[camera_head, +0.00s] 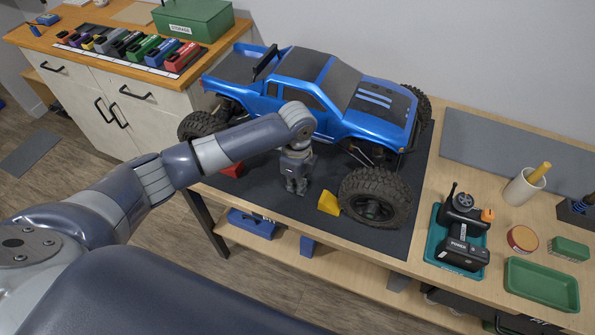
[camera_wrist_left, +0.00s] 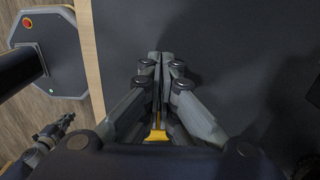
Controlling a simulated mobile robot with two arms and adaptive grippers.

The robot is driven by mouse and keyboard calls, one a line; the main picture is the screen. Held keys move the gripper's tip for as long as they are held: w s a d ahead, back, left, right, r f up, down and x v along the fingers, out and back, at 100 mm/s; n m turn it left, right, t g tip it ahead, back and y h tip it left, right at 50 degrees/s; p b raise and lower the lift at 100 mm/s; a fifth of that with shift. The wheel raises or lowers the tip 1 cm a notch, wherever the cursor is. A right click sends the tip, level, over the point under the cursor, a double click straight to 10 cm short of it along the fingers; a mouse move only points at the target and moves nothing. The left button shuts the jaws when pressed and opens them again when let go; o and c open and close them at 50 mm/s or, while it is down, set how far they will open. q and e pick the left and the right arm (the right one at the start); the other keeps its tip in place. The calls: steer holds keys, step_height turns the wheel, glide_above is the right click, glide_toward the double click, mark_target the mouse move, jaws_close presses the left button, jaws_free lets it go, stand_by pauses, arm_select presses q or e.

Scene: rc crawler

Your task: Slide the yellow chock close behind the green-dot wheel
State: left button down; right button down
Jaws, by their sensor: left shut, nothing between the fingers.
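The yellow chock (camera_head: 329,203) lies on the dark mat (camera_head: 300,208), just left of the truck's near front wheel (camera_head: 376,198). A narrow gap seems to separate chock and tyre. I cannot make out a green dot on this wheel. My left gripper (camera_head: 297,189) points down over the mat, left of the chock and apart from it, shut and empty. In the left wrist view its fingertips (camera_wrist_left: 162,62) are together, and a yellow patch, likely the chock (camera_wrist_left: 157,135), shows between the finger links. What looks like my right gripper (camera_wrist_left: 50,135) is small at lower left there.
The blue truck (camera_head: 310,85) stands behind my left gripper. A red chock (camera_head: 232,170) sits near its rear wheel (camera_head: 200,124). A teal tray (camera_head: 437,254) with a controller stands on the table to the right. The mat between the gripper and the yellow chock is clear.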

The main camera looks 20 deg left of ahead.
mark_target(317, 202)
arm_select(q)
steer(key=shift+s+d+f+p, duration=0.1)
steer(key=shift+d+f+p, duration=0.1)
steer(key=shift+d, duration=0.45)
steer(key=shift+w+d+f+p, duration=0.1)
steer(key=shift+d+p, duration=0.1)
steer(key=shift+d, duration=0.5)
steer(key=shift+s+d+f+p, duration=0.1)
steer(key=shift+d+f+p, duration=0.1)
steer(key=shift+d, duration=0.45)
steer(key=shift+d+r+p, duration=0.2)
steer(key=shift+d+p, duration=0.25)
steer(key=shift+d, duration=0.65)
steer(key=shift+f, duration=0.1)
